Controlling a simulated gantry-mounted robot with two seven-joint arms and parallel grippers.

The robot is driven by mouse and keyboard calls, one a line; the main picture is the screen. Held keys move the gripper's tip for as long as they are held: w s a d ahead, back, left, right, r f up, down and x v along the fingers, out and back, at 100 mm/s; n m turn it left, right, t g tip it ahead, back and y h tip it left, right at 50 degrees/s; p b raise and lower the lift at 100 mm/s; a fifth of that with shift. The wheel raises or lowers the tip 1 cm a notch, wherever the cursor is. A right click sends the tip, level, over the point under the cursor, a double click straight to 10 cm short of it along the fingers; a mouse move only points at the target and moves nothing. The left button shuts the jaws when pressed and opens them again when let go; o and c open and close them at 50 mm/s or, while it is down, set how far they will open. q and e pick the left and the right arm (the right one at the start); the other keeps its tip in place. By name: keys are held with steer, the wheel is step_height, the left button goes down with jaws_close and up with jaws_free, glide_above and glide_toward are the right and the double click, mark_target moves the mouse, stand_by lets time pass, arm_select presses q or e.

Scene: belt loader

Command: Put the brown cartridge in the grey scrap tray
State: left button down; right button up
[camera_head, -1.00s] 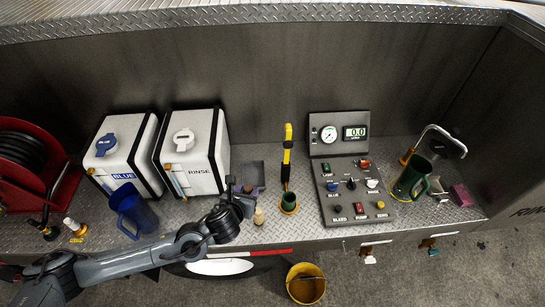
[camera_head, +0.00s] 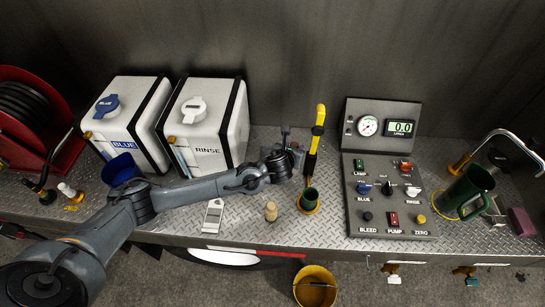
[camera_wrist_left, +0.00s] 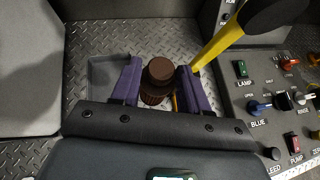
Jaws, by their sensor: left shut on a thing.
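In the left wrist view the brown cartridge (camera_wrist_left: 160,74) stands between the two purple fingers of my left gripper (camera_wrist_left: 160,85), which is shut on it. The grey scrap tray (camera_wrist_left: 101,74) shows behind and to the left of the fingers; the gripper hides part of it. The cartridge is over or in front of the tray; I cannot tell its height. In the head view my left gripper (camera_head: 284,152) is at the tray, between the RINSE tank and the yellow handle, and its wrist hides the cartridge. My right gripper is in neither view.
The RINSE tank (camera_head: 205,125) stands to the left.

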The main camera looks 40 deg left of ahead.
arm_select(q)
steer(key=a+f+p, duration=0.2)
steer(key=a+f, duration=0.7)
steer(key=shift+a+f, duration=0.3)
steer(key=shift+f, duration=0.05)
steer(key=shift+s+f, duration=0.1)
steer(key=c, duration=0.6)
jaws_free()
steer(key=shift+o, duration=0.2)
steer(key=v, duration=1.2)
